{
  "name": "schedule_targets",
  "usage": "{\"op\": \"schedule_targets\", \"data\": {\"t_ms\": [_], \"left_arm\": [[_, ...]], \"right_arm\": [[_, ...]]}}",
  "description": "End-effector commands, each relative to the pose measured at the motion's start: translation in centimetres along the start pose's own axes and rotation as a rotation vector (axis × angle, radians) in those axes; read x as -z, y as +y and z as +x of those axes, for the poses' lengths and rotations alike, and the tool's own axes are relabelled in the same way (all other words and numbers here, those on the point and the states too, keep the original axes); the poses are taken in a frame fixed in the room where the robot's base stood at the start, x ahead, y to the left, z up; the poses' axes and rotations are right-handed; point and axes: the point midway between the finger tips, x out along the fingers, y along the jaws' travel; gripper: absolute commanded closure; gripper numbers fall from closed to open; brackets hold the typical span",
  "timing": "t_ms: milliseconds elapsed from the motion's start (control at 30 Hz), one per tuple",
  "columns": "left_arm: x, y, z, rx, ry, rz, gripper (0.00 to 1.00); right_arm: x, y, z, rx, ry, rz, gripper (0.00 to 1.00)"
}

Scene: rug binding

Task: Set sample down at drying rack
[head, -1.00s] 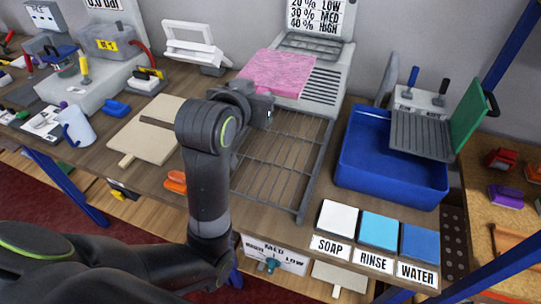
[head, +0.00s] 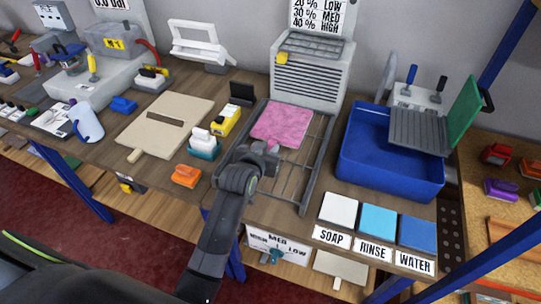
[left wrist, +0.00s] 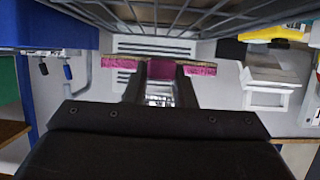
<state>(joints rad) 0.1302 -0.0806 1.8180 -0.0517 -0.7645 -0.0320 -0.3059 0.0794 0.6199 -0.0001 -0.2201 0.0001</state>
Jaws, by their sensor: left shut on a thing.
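The sample is a flat pink fuzzy square (head: 281,125) with its near edge in my left gripper (head: 262,152). It lies level over the far left part of the grey wire drying rack (head: 318,165). My left gripper is shut on it, over the rack's left middle. In the left wrist view, which looks upside down, the sample (left wrist: 200,70) shows edge-on between the fingers (left wrist: 160,85). A gap shows there between the sample and the rack (left wrist: 200,15), so it seems held a little above the wires. My right gripper is not in view.
A grey louvred unit (head: 311,75) stands behind the rack. A blue tub (head: 390,180) is to its right, soap, rinse and water pads (head: 379,230) in front. Yellow (head: 226,120) and teal-white (head: 203,146) items stand close to its left. The rack's right and near parts are bare.

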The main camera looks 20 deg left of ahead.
Motion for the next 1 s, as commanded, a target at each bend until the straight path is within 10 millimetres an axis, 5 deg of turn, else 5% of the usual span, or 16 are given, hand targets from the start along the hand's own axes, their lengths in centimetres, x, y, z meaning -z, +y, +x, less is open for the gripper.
{"op": "schedule_targets", "data": {"t_ms": [400, 833, 867, 1000], "left_arm": [[-4.3, 0.0, 1.8, 0.000, -0.001, 0.000, 1.00], [-5.0, 0.0, 2.1, 0.000, 0.001, 0.000, 1.00], [-5.0, 0.0, 2.0, 0.000, 0.000, 0.000, 0.74], [-5.0, 0.0, 2.0, 0.000, 0.001, 0.000, 0.56]], "right_arm": [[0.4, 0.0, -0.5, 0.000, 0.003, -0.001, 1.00], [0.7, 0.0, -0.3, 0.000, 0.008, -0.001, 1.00], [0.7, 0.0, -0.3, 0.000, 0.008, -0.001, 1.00], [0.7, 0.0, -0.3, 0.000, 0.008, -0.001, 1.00]]}}
